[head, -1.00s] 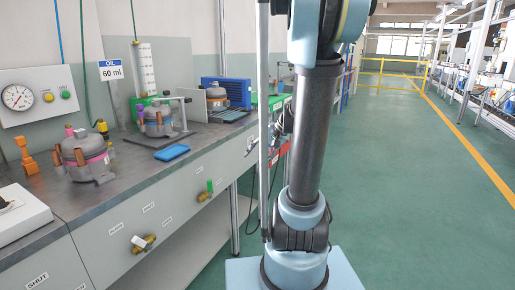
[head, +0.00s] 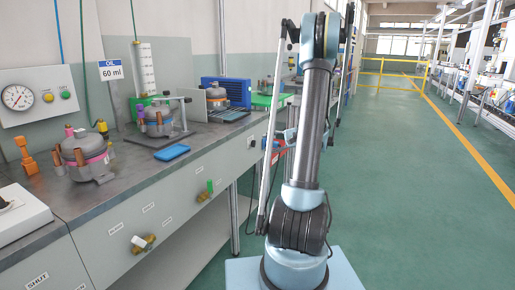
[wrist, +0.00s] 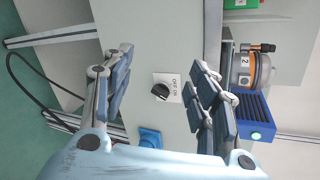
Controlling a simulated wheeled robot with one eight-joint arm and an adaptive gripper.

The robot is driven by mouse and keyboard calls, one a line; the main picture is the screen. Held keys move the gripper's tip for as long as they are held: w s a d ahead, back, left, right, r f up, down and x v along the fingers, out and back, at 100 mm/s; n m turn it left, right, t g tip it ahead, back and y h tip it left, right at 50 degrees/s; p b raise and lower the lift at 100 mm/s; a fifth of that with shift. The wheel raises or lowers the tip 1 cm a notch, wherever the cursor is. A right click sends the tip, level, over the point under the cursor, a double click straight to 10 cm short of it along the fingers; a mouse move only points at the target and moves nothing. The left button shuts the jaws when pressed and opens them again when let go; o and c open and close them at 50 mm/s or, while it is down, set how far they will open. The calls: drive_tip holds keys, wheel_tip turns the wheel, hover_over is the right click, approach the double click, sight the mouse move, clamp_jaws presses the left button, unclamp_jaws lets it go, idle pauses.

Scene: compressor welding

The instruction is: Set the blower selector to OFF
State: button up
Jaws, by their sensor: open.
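The blower selector is a small black knob (wrist: 160,92) on a white plate (wrist: 172,88) marked OFF and ON, set in a grey panel. The plate appears turned sideways in the wrist view. I cannot tell for sure which mark the knob points at. My gripper (wrist: 165,62) is open, with one finger to the left of the selector and the other to its right. The knob lies between the fingers in the picture, and nothing is held. In the head view a small dark spot on the bench front (head: 252,143) may be the selector; my arm hides most of my gripper.
A blue box (wrist: 257,115) with a green button and a grey compressor (wrist: 250,70) show right of the fingers. A blue item (wrist: 150,137) is below the selector. A black cable (wrist: 35,85) hangs at left. The bench top (head: 120,185) carries other compressors. Floor right is clear.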

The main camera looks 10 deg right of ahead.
drive_tip(key=w+d+f+m+t+y, duration=0.25)
drive_tip(key=w+d+f, duration=0.3)
drive_tip(key=d, duration=0.35)
approach(253, 144)
drive_tip(key=x, duration=0.7)
drive_tip(key=shift+w+f+t, duration=0.2)
drive_tip(key=shift+w+t, duration=0.25)
drive_tip(key=shift+w, duration=0.05)
drive_tip(key=c, duration=1.1)
